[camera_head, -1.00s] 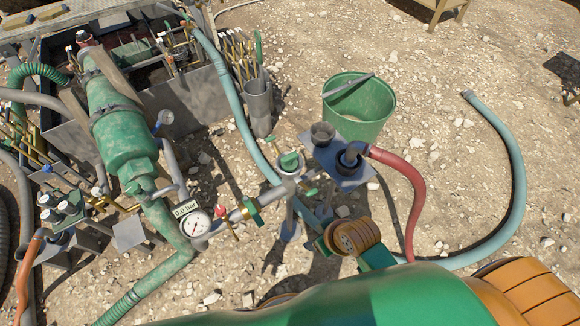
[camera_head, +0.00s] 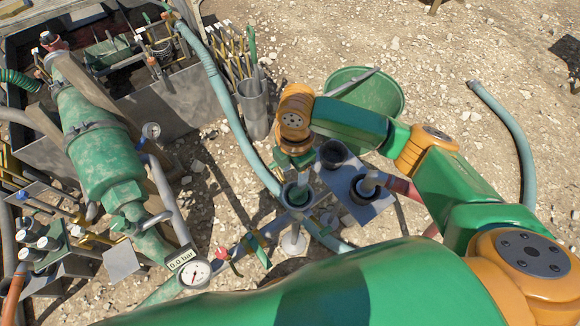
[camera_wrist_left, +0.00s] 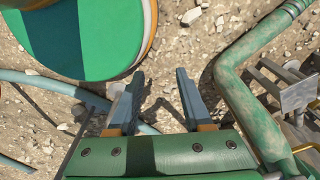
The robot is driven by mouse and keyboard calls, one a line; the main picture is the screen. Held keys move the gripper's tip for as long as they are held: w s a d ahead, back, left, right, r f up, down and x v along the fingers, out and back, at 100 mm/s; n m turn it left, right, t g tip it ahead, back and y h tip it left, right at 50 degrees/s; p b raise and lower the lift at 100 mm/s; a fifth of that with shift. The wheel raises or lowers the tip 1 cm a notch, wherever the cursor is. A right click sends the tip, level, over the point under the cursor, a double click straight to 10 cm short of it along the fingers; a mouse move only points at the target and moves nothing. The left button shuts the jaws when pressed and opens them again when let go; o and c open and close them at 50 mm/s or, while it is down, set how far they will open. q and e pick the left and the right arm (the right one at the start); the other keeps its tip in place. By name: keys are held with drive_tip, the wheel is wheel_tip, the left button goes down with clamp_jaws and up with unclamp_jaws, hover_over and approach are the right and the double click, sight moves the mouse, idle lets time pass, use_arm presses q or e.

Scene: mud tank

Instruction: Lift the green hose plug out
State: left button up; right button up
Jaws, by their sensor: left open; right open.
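The green hose plug (camera_head: 297,192) sits in its upright socket at the centre of the head view, mostly hidden under my right gripper (camera_head: 296,174). The right gripper points down just above the plug. Its fingers are open, and I cannot tell whether they touch the plug. My left gripper (camera_wrist_left: 158,98) shows in the left wrist view, open and empty over gravel.
A grey plate with two ports (camera_head: 352,187) is right of the plug, one bearing the red hose. The gauge (camera_head: 195,273) and green pump (camera_head: 104,160) are left. Open gravel lies at upper right.

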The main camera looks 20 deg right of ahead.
sight(298, 195)
drive_tip(key=shift+d+f, duration=0.15)
drive_tip(key=shift+f, duration=0.2)
drive_tip(key=shift+s+d+f, duration=0.2)
drive_tip(key=shift+s+f, duration=0.8)
drive_tip(key=shift+f, duration=0.05)
wheel_tip(298, 195, down, 3)
drive_tip(key=shift+s+d+b, duration=0.1)
drive_tip(key=shift+b, duration=0.35)
drive_tip(key=shift+f, duration=0.3)
use_arm(q)
drive_tip(key=shift+s+f, duration=0.4)
drive_tip(key=shift+s, duration=0.35)
use_arm(e)
clamp_jaws()
